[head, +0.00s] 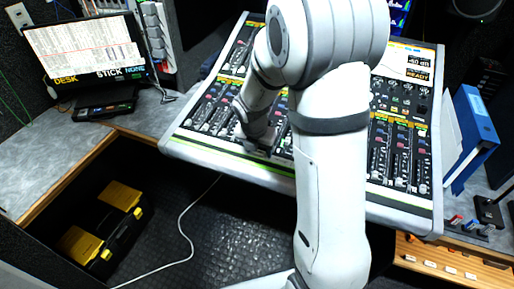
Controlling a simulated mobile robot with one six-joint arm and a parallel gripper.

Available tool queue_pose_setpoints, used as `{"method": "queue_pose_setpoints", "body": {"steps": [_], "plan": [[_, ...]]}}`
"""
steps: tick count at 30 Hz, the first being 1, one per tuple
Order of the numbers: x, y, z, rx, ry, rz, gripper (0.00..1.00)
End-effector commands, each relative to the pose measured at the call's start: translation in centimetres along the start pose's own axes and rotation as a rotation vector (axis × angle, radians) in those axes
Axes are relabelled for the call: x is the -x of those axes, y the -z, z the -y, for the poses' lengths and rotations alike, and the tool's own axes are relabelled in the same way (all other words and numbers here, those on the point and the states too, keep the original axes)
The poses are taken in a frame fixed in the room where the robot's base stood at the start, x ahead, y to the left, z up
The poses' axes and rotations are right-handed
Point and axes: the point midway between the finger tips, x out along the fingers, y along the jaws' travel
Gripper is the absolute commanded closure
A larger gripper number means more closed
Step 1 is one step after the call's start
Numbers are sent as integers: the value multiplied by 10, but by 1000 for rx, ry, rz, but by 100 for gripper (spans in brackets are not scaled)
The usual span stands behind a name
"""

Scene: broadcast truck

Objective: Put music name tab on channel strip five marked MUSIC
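The mixing console (225,152) stands at the centre with rows of faders and yellow-green label strips. My white arm covers its middle, so I cannot make out which strip is five or read MUSIC anywhere. My gripper (260,148) is low over the console's front left-centre faders, at the end of my wrist. Its fingers are too small and hidden to tell whether they are open or hold anything. Several small white tabs (430,264) lie in a row on the wooden ledge at the lower right. Their lettering is not legible, and I cannot tell which is the music tab.
A screen (88,48) stands on the grey desk at the left. A black and yellow toolbox (103,243) and a white cable (187,228) lie on the dark floor. Blue binders (476,135) and small coloured-tipped items (468,224) stand right of the console.

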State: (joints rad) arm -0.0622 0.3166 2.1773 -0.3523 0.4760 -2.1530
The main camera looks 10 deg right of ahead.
Motion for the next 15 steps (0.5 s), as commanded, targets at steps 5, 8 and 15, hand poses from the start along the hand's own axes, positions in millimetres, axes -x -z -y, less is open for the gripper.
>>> {"method": "queue_pose_setpoints", "body": {"steps": [5, 8, 15], "plan": [[0, 0, 0, 0, 0, 0, 41], [1, 0, 0, 0, 0, 0, 41], [30, -2, -1, -1, -3, 4, 41]]}}
